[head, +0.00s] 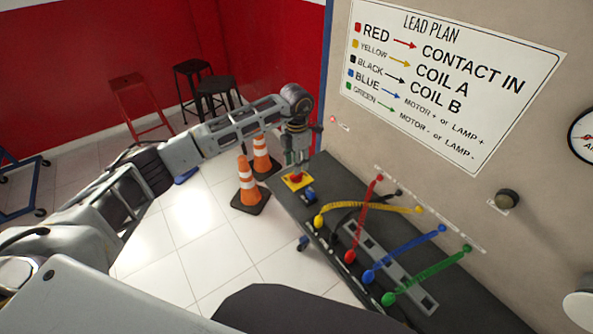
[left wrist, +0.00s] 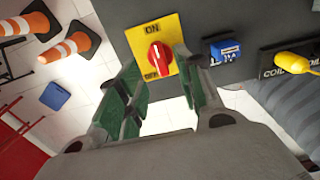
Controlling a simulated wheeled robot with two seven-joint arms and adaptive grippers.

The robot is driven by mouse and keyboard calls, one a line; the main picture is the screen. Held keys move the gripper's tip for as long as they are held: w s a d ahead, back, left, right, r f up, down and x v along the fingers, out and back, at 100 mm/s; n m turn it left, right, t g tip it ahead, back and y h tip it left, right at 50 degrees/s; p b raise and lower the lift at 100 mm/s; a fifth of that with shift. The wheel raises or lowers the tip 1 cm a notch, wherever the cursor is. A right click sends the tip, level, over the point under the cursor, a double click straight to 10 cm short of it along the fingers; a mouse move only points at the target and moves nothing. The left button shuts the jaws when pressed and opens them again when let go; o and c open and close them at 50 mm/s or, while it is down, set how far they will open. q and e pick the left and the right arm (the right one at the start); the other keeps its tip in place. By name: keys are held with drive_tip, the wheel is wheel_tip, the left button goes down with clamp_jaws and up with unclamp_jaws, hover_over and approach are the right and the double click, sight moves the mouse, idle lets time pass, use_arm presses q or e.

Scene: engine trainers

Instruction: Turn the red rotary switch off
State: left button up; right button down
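The red rotary switch (head: 296,178) sits on a yellow plate at the far left end of the dark panel. In the left wrist view the red knob (left wrist: 159,58) shows on the yellow plate (left wrist: 136,38), with ON printed above and OFF at lower left. A pale mark on the knob points roughly up toward ON. My left gripper (head: 296,162) is just above the switch in the head view. In the wrist view its green-padded fingers (left wrist: 157,80) are apart, one on each side below the knob, with nothing between them. My right gripper is not in view.
Beside the switch is a blue block (left wrist: 226,49). Yellow, red (head: 364,220), blue (head: 405,254), green and black leads lie farther right on the panel. The wall with the lead plan sign (head: 440,75) rises behind. Traffic cones (head: 248,183) stand on the floor to the left.

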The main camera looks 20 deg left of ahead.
use_arm(q)
drive_tip(key=shift+f+p, duration=0.35)
drive_tip(key=shift+f, duration=2.15)
drive_tip(key=shift+c, duration=0.2)
clamp_jaws()
